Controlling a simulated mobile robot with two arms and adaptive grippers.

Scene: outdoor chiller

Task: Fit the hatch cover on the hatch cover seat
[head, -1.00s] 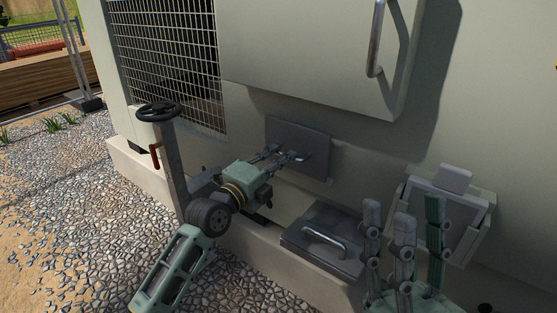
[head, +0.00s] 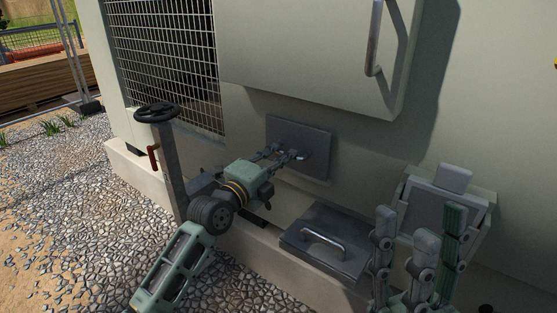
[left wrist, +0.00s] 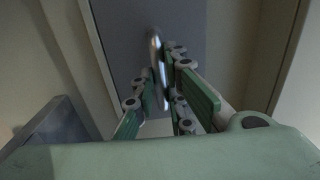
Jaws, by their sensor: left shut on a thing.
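A dark grey hatch cover (head: 312,136), a flat square plate, stands upright close against the cream chiller wall. My left gripper (head: 292,156) is shut on its metal handle. In the left wrist view the handle (left wrist: 156,55) runs between the gripper's fingers (left wrist: 168,100), with the plate (left wrist: 125,45) behind. No hatch cover seat shows clearly; I cannot tell whether it is hidden behind the plate. My right gripper (head: 420,240) is at the lower right, fingers up and spread, with nothing seen between them.
A second dark plate with a handle (head: 315,258) lies on the ledge below. A pale box with a grey panel (head: 425,205) is behind my right gripper. A handwheel post (head: 172,170) stands left of my left gripper. A cabinet door (head: 300,55) juts out above.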

